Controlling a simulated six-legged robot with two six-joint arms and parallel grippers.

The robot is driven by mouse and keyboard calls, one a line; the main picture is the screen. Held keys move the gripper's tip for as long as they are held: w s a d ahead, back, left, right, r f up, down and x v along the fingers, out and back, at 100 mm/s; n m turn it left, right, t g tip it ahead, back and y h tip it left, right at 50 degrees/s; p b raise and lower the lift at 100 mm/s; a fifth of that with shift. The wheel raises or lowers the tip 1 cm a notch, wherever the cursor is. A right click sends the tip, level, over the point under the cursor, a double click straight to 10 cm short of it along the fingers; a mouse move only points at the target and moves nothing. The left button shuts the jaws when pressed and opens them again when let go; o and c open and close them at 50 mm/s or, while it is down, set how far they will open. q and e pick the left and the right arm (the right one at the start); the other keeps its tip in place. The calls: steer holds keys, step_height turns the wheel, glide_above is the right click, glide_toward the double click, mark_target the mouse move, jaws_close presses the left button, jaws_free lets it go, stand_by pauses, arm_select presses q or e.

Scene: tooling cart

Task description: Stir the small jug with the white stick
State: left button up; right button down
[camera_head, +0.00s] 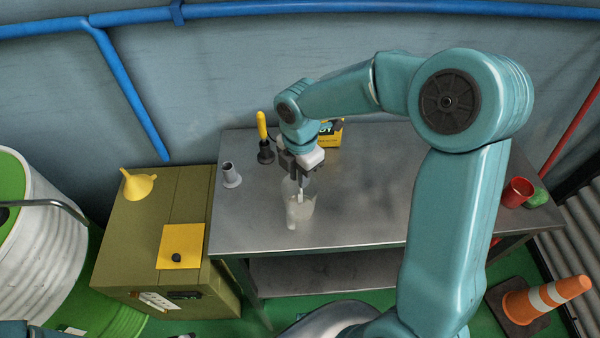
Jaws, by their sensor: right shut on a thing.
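The small jug (300,213) is pale and translucent and stands upright on the grey metal cart top, left of its middle. My right gripper (300,178) points down just above the jug and is shut on the white stick (299,194). The stick points down into the jug's mouth; its lower end is hard to make out through the wall. My left gripper is not in view.
A grey cup-like holder (231,175), a yellow-handled tool (263,135) and a yellow box (331,134) stand on the metal cart (360,220) near the jug. A red cup (517,192) and a green item (537,198) are at its right end. An olive cabinet (130,240) stands left, with a yellow funnel (138,184).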

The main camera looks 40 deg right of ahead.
steer(key=shift+r+p, duration=3.6)
steer(key=shift+r, duration=1.1)
